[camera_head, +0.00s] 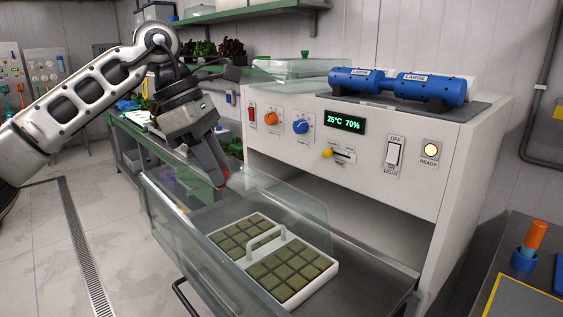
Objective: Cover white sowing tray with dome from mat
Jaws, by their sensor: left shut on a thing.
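The white sowing tray (335,266), with dark square plugs and a white handle across its middle, sits on the pulled-out shelf of the white cabinet. My left gripper (221,180) is above and left of the tray, pointing down, and is shut. It appears to be shut on a clear dome (312,212), whose see-through wall stands over the back part of the tray. The exact grip is hard to see, and I cannot tell whether the dome touches the tray. My right gripper is not in view.
A clear front panel (165,208) stands left of the tray. The cabinet (385,120) has knobs and switches; blue cylinders (398,86) and another clear cover (285,68) rest on top. A dark bench with a yellow-edged mat (520,303) is at lower right. Open floor lies left.

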